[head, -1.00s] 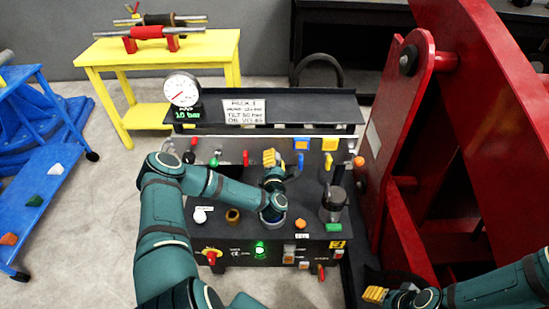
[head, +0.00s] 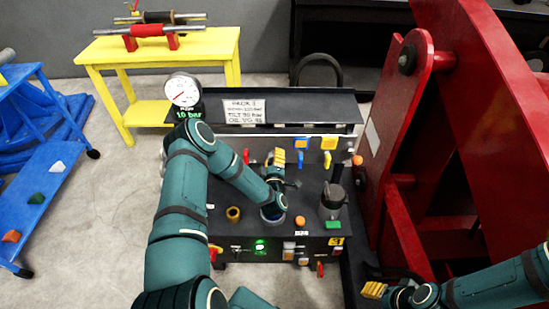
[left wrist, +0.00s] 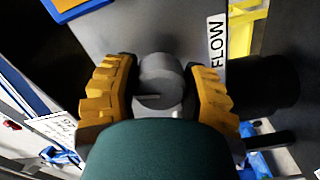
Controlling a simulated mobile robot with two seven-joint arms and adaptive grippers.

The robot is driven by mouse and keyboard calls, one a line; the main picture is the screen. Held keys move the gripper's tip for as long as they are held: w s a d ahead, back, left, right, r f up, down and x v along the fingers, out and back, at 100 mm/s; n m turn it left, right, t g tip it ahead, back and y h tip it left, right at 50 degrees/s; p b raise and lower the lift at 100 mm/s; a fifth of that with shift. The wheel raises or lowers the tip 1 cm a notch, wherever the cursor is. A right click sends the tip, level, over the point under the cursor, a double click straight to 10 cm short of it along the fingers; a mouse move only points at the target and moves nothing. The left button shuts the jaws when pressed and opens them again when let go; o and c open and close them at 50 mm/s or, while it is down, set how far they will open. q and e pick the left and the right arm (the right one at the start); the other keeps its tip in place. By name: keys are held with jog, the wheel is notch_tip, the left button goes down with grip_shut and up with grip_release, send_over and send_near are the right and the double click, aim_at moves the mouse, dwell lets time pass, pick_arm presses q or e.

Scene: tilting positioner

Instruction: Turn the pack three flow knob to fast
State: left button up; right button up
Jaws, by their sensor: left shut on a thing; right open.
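The flow knob (left wrist: 160,80) is a grey round knob with a dark line on its face. In the left wrist view it sits between the two yellow-padded fingers of my left gripper (left wrist: 160,92), beside a white FLOW label (left wrist: 216,40). In the head view my left gripper (head: 278,160) is over the pack's dark top, and my gripper and wrist hide the knob. The left gripper is shut on the knob. The pack three sign (head: 244,111) stands at the back of the unit. My right gripper (head: 375,290) is open and empty at the lower right.
A gauge (head: 182,90) reading 10 bar stands at the back left. A dark grey cylinder (head: 331,203) and an orange button (head: 300,221) are right of my left wrist. A large red frame (head: 470,140) blocks the right side.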

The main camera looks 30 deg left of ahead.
pick_arm(q)
jog(key=m, duration=0.7)
jog(key=shift+b, duration=0.4)
jog(key=m, duration=0.4)
jog(key=shift+b, duration=0.35)
jog(key=shift+m+b, duration=0.4)
jog(key=shift+m, duration=1.3)
jog(key=o, duration=1.2)
jog(key=shift+s, duration=0.15)
